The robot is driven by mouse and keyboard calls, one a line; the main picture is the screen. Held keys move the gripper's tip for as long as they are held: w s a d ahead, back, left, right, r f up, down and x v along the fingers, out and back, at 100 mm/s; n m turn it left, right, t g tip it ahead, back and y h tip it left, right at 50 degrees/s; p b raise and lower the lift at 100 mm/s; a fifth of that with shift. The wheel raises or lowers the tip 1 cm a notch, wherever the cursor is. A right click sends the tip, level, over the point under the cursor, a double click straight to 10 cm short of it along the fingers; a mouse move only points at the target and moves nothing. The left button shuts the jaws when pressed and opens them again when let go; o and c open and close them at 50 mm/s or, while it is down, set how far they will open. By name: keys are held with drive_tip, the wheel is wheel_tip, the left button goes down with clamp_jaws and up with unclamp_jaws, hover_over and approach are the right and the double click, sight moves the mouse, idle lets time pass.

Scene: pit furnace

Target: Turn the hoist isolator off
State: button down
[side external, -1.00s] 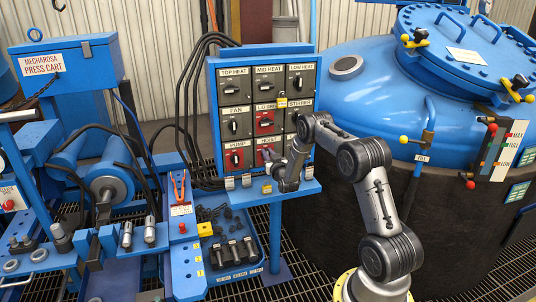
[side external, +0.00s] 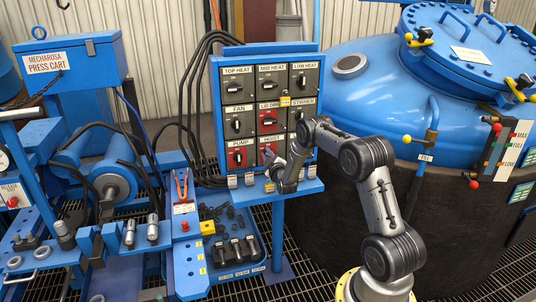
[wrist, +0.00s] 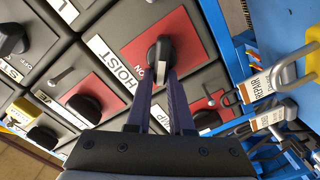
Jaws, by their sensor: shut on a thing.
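The HOIST isolator is a black rotary knob (wrist: 160,55) on a red plate in the bottom row of the switch panel (side external: 228,81). In the wrist view the word ON shows beside the knob. My gripper (wrist: 160,72) has its two fingers on either side of the knob and is shut on it. In the side view my gripper (side external: 269,157) reaches the HOIST switch from the lower right and hides most of it. The exact angle of the knob is hard to tell there.
Neighbouring switches sit close around it, including the PUMP switch (side external: 237,155) and the LID DRIVE switch (side external: 267,122). Padlocks with tags (wrist: 258,88) hang beside the panel in the wrist view. A blue furnace vessel (side external: 375,85) stands to the right.

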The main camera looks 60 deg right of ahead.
drive_tip(key=shift+w+a+f+n, duration=0.1)
drive_tip(key=shift+f+n, duration=0.1)
drive_tip(key=shift+n, duration=1.05)
drive_tip(key=shift+a+f+n, duration=0.1)
drive_tip(key=shift+f+n, duration=0.15)
drive_tip(key=shift+n, duration=1.05)
drive_tip(key=shift+w+f+n, duration=0.1)
drive_tip(key=shift+f+n, duration=0.1)
drive_tip(key=shift+n, duration=1.05)
drive_tip(key=c, duration=0.8)
unclamp_jaws()
drive_tip(key=shift+s, duration=0.1)
drive_tip(key=v, duration=1.3)
drive_tip(key=shift+s+a, duration=0.25)
drive_tip(key=shift+a, duration=0.05)
